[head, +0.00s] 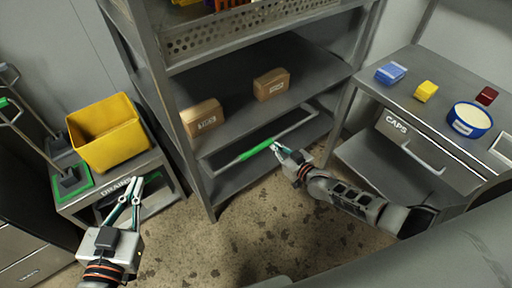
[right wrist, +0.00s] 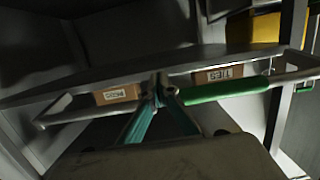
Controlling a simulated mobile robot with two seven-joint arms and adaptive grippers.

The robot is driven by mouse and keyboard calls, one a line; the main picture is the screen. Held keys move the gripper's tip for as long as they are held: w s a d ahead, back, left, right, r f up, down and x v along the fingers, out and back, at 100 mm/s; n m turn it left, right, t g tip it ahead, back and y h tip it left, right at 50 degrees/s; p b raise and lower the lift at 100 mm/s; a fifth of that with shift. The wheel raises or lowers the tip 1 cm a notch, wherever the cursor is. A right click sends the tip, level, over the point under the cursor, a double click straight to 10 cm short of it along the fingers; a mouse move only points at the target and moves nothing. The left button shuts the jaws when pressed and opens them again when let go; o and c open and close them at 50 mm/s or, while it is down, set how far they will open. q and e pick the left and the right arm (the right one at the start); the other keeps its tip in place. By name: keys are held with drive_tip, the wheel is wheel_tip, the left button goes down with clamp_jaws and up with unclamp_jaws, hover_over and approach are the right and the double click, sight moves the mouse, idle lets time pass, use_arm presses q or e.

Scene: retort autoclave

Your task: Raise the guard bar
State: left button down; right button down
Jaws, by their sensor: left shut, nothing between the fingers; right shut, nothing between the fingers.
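The guard bar (head: 295,128) is a grey metal bar with a green grip (head: 257,151), lying low across the front of the shelf rack, below the shelf with the boxes. Its ends bend back toward the rack. My right gripper (head: 275,147) is shut and empty, its tips at the right end of the green grip. In the right wrist view the closed fingertips (right wrist: 160,80) overlap the bar beside the green grip (right wrist: 225,89); I cannot tell whether they touch it. My left gripper (head: 138,183) is shut and empty, in front of the drains stand, away from the bar.
Cardboard boxes (head: 203,117) (head: 271,84) sit on the rack shelf above the bar. A yellow bin (head: 106,133) stands on the drains stand at left. A grey table (head: 440,105) with small items and a caps drawer (head: 410,145) stands at right. The floor between is clear.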

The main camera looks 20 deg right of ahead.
use_arm(q)
drive_tip(key=shift+r, duration=0.1)
drive_tip(key=shift+r, duration=0.1)
use_arm(e)
drive_tip(key=shift+r, duration=0.1)
